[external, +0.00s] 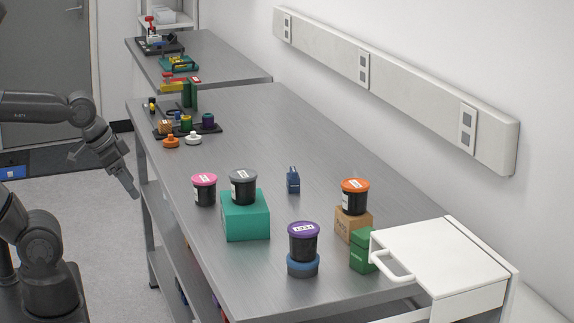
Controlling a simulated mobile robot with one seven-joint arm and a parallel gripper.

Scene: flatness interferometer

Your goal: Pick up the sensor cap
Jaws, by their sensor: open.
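No object is clearly marked as the sensor cap. Two small round knobbed pieces, one orange (171,141) and one white (193,138), lie on the grey bench (262,125) near its left edge and look cap-like. Black jars stand further forward with pink (204,179), grey (243,175), orange (355,184) and purple (303,228) lids. My gripper (133,194) is open and hangs over the floor left of the bench, apart from all objects. Its fingers are small and dark in this view.
The grey-lidded jar stands on a teal block (246,219), the orange-lidded one on a brown box (352,224), the purple-lidded one on a blue ring (303,266). A dark tray (205,131) holds small coloured parts. A white cabinet (446,262) fills the right front. The bench middle is mostly clear.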

